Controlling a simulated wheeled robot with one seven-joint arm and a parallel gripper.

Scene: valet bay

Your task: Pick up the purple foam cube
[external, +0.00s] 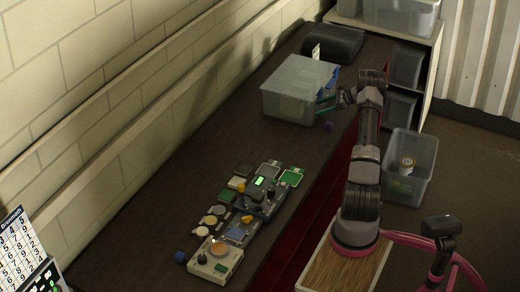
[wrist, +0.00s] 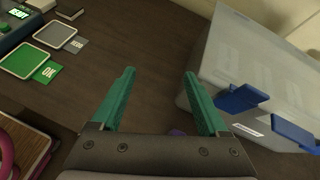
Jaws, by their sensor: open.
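The small purple foam cube (external: 328,125) lies on the dark bench near its front edge, just in front of the clear lidded box. In the wrist view only a sliver of purple (wrist: 177,132) shows between the finger bases, mostly hidden by my gripper body. My gripper (external: 327,104) is beside the box's right side, above the bench and near the cube. In the wrist view its two teal fingers (wrist: 160,74) are spread wide with nothing between the tips.
The clear box (external: 292,95), with blue latches (wrist: 243,99) in the wrist view, stands close beside the fingers. Electronic boards (external: 245,205) and a small blue cube (external: 180,257) lie nearer the camera. A grey bin (external: 420,150) stands on the floor. The mid-bench is clear.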

